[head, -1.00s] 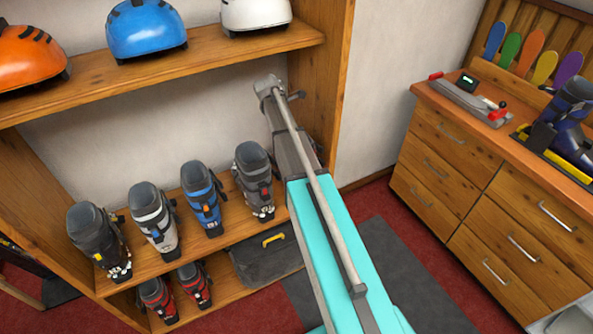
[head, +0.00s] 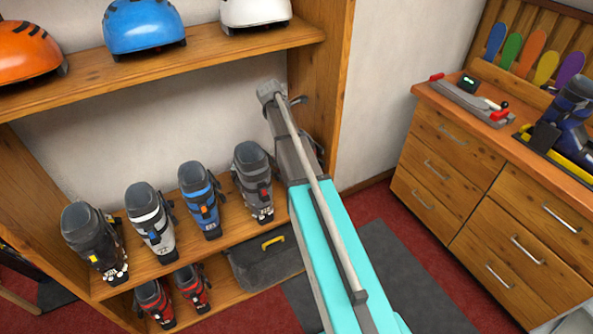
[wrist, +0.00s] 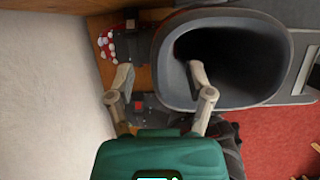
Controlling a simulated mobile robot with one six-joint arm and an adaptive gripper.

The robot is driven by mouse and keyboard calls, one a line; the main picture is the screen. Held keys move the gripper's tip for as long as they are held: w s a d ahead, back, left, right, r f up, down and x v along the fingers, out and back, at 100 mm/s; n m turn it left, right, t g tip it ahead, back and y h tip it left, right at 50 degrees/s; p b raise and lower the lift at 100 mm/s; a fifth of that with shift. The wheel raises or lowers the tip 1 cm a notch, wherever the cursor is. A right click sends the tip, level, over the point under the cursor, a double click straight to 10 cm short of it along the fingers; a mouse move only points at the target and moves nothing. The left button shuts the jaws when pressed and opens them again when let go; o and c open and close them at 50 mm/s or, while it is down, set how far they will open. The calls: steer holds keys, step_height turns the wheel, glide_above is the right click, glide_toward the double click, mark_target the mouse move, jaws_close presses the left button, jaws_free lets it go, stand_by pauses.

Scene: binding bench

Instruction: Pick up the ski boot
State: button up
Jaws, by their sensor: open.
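In the wrist view a ski boot with a wide dark grey cuff (wrist: 265,92) and a black opening fills the upper middle, very close. My gripper (wrist: 161,68) is open. Its right finger overlaps the boot's opening and its left finger is outside the cuff, beside it. I cannot tell whether either touches. In the head view a grey boot (head: 253,180) with a red buckle stands upright beside blue (head: 200,200), white (head: 150,220) and black (head: 93,240) boots on the shelf. My fingers are hidden there behind my arm. Which boot the wrist view shows is unclear.
Red boots (head: 155,303) and a dark toolbox (head: 262,262) sit on the shelf below. Helmets (head: 145,28) stand on the shelf above. The shelf's right side panel (head: 320,60) is close to my arm. A wooden dresser (head: 460,170) stands at the right.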

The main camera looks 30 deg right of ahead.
steer(key=shift+b+x, duration=1.25)
steer(key=shift+x, duration=0.35)
jaws_close()
